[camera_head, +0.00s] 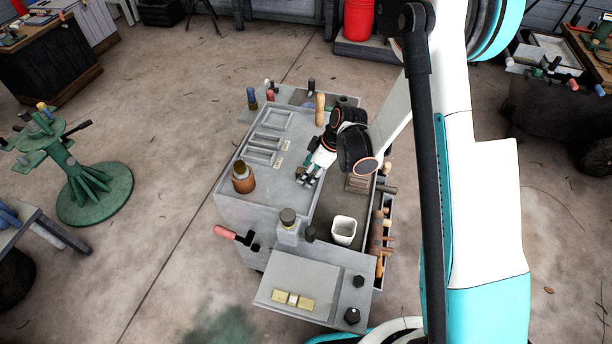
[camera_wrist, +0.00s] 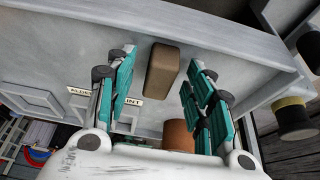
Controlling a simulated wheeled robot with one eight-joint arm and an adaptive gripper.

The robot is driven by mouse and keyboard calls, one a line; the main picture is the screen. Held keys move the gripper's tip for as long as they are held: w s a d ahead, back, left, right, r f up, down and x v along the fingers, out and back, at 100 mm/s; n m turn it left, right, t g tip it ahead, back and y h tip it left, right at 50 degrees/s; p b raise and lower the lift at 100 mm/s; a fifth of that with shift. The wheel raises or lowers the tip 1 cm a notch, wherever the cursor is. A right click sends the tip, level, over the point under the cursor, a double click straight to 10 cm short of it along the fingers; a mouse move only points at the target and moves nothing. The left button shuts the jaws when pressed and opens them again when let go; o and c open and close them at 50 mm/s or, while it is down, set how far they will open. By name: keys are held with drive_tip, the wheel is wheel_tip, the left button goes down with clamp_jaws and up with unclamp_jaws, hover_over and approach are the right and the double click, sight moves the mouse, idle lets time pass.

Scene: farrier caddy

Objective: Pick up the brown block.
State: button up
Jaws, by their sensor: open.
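The brown block (camera_wrist: 163,70) is a small, rounded oblong on the grey caddy top in the wrist view. My gripper (camera_wrist: 160,82) is open, with one teal-padded finger on either side of the block in the picture. A gap shows between each finger and the block, and nothing is held. In the head view my gripper (camera_head: 308,180) is low over the caddy top (camera_head: 255,185), pointing down.
A brown bottle (camera_head: 243,179) stands near the caddy's left edge. A grey bottle (camera_head: 288,222) and a white cup (camera_head: 343,230) stand nearer the front. An upright wooden handle (camera_head: 320,108) is behind my gripper. Wooden-handled tools (camera_head: 378,235) line the right side.

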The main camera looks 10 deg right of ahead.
clamp_jaws()
drive_tip(key=shift+r, duration=0.15)
wheel_tip(320, 180, up, 20)
drive_tip(key=p, duration=0.6)
drive_tip(key=c, duration=0.9)
unclamp_jaws()
clamp_jaws()
